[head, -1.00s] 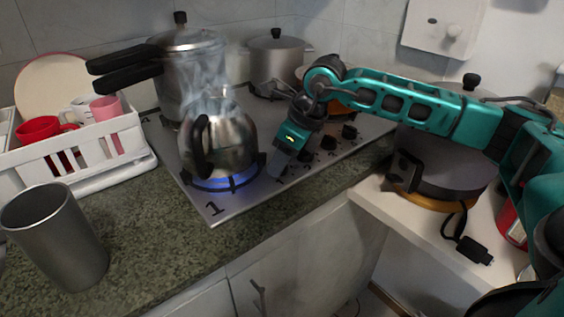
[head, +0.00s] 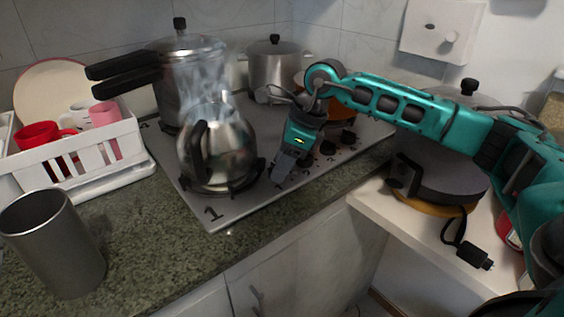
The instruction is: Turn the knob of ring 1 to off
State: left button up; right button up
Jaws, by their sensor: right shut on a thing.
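The kettle (head: 217,153) stands on ring 1, the front-left ring of the stove (head: 238,207), beside the printed number 1 (head: 213,214). No blue flame shows under it. My right gripper (head: 281,174) points down at the row of knobs along the stove's front right. It is shut on the knob of ring 1, which its fingers hide. Other knobs (head: 328,148) show to the right of the gripper. My left gripper is not in view.
A pressure cooker (head: 190,85) with a long black handle and a pot (head: 275,63) stand at the back. A white dish rack (head: 75,158) and a metal cup (head: 57,245) are at the left. A round appliance (head: 445,180) stands at the right. The front counter (head: 170,238) is clear.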

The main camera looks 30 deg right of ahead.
jog(key=o, duration=1)
jog(key=shift+o, duration=0.2)
jog(key=p+v, duration=0.1)
jog(key=v, duration=1.2)
jog(key=shift+s+f, duration=0.1)
jog(key=shift+f, duration=0.05)
